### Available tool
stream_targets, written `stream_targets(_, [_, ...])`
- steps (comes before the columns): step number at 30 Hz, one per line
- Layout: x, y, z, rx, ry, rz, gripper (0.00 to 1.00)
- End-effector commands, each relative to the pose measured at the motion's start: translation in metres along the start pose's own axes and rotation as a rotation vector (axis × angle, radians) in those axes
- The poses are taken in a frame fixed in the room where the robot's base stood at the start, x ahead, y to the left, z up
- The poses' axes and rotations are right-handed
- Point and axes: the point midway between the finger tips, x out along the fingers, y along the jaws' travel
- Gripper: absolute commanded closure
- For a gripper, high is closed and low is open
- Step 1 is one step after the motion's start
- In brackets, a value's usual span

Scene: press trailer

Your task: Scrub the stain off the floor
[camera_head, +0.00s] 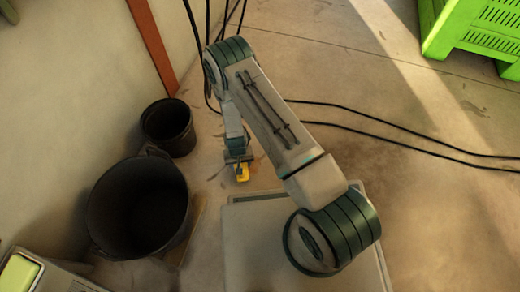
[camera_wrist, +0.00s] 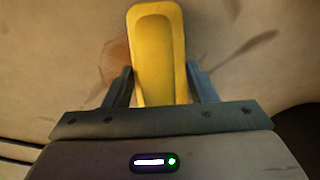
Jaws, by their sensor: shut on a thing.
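My gripper (camera_head: 238,160) points down close to the floor, left of my arm in the head view. In the wrist view my gripper (camera_wrist: 158,88) is shut on a long yellow tool with a rounded end (camera_wrist: 158,50), one finger on each side. The yellow tool also shows in the head view (camera_head: 242,173), small and just below the fingers. A reddish-brown stain (camera_wrist: 113,62) lies on the floor beside the tool's left edge in the wrist view. Part of it may be hidden under the tool. I cannot tell whether the tool touches the floor.
A large black tub (camera_head: 180,190) and a smaller black bucket (camera_head: 168,126) stand left of my gripper. Black cables (camera_head: 400,146) run across the floor to the right. A green crate (camera_head: 475,35) is at the upper right. Dark smudges mark the floor; its right side is mostly open.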

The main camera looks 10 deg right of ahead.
Motion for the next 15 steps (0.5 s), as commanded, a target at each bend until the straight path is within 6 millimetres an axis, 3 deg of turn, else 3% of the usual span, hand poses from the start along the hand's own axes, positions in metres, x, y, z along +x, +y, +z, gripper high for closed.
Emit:
stream_targets(1, [-0.020,0.000,-0.002,0.001,0.005,-0.002,0.70])
stream_targets(15, [-0.059,0.002,-0.002,0.004,0.003,-0.001,0.70])
